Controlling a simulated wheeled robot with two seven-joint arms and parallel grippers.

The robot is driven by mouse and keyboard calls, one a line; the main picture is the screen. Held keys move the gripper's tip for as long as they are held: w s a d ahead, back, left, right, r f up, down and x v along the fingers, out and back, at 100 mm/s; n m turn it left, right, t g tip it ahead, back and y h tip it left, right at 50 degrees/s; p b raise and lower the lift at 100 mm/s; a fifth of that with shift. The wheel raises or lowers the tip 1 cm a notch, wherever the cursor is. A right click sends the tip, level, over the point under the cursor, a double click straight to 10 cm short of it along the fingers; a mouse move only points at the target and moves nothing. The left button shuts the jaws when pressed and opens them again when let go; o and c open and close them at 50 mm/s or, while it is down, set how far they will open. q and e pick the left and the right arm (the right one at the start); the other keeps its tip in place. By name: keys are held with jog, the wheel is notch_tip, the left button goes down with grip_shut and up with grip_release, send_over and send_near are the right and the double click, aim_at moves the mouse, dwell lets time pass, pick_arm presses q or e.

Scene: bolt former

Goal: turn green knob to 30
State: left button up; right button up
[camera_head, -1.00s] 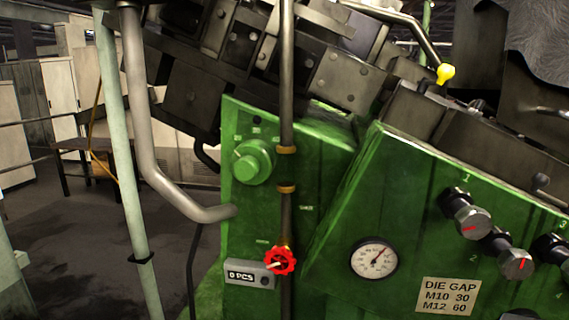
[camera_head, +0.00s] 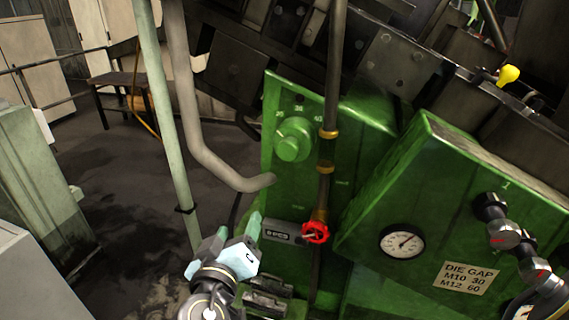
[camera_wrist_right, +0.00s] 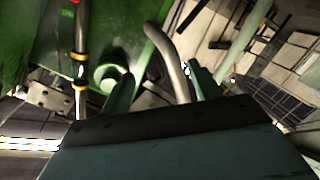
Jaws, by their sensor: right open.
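The green knob (camera_head: 294,140) is a round dial on the upper left of the green machine panel, with small marks around its top too small to read surely. My right gripper (camera_head: 238,236) is below and left of it, apart from it, with open, empty jaws. In the right wrist view the open fingers (camera_wrist_right: 158,88) point toward the machine. The green knob (camera_wrist_right: 112,77) shows there beside and partly behind the left finger. My left gripper is not in view.
A vertical pipe (camera_head: 331,105) with brass rings runs just right of the knob. A red valve wheel (camera_head: 315,232) and a grey counter box (camera_head: 284,232) sit below. A bent grey pipe (camera_head: 190,130) and a pale green post (camera_head: 165,110) stand left. A gauge (camera_head: 402,242) is right.

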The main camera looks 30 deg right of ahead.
aim_at(287, 152)
jog(key=s+d+r+m+g+h+p, duration=0.1)
jog(key=s+r+m+h, duration=0.15)
jog(key=r, duration=0.25)
jog(key=s+d+r+m+h, duration=0.1)
jog(key=s+d+r+m, duration=0.15)
jog(key=r, duration=0.35)
jog(key=shift+y, duration=0.25)
jog(key=p+x, duration=0.4)
jog(key=x, duration=0.7)
jog(key=shift+w+f, duration=0.2)
jog(key=shift+w, duration=0.05)
jog(key=shift+w+d+f+m, duration=0.1)
jog(key=shift+w+d+m, duration=0.2)
jog(key=shift+w+d, duration=0.1)
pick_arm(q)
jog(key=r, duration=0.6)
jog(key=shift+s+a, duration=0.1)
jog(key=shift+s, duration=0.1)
